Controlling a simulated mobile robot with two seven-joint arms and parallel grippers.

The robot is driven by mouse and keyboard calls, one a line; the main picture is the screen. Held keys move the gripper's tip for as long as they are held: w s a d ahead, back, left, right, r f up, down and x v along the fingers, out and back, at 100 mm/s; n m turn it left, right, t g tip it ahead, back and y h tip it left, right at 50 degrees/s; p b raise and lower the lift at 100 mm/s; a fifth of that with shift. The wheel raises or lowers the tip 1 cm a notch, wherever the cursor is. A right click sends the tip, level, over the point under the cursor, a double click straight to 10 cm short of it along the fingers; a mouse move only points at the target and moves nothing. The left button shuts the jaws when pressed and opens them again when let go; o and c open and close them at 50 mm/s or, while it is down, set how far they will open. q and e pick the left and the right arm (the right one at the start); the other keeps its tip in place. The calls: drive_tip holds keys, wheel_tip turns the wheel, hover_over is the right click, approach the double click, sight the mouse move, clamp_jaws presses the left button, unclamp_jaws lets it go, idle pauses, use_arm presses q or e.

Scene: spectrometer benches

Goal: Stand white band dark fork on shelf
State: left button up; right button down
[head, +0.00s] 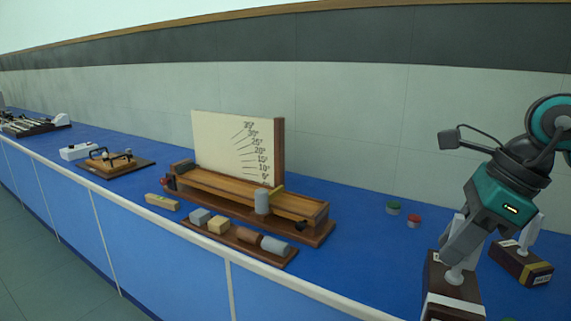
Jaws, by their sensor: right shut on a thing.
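A dark brown box with a white band (455,303) is at the lower right of the head view. A pale metal fork stem rises from its top, and the bottom frame edge cuts off the box. My right gripper (455,262) comes down from above and is shut on this white band dark fork at its stem. The gripper hides most of the prongs. I cannot tell whether the box touches the bench. A second dark box with a fork (520,268) and a small pale label stands just to the right. My left gripper is not in view. I cannot make out a shelf.
The blue bench (350,235) is clear left of the held box. A green-topped pot (393,208) and a red-topped pot (414,221) stand behind. A wooden ramp with an angle board (225,145) and a tray of small blocks (215,238) stand at the centre.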

sight(426, 283)
drive_tip(key=a+f+n+g, duration=0.1)
drive_tip(key=f+n, duration=0.1)
drive_tip(key=n, duration=0.1)
drive_tip(key=a+f+n+g, duration=0.1)
drive_tip(key=f+n, duration=0.2)
drive_tip(key=n, duration=0.1)
drive_tip(key=a+f+n+g, duration=0.1)
drive_tip(key=f+n+g, duration=0.1)
drive_tip(key=n, duration=0.1)
drive_tip(key=shift+f+n, duration=0.15)
drive_tip(key=shift+n, duration=0.25)
wheel_tip(426, 283, down, 8)
drive_tip(key=s+a+n+g+h, duration=0.1)
drive_tip(key=n+h, duration=0.3)
drive_tip(key=n, duration=0.8)
drive_tip(key=shift+s+a+g, duration=0.25)
drive_tip(key=shift+s+g, duration=0.15)
drive_tip(key=shift+g, duration=0.2)
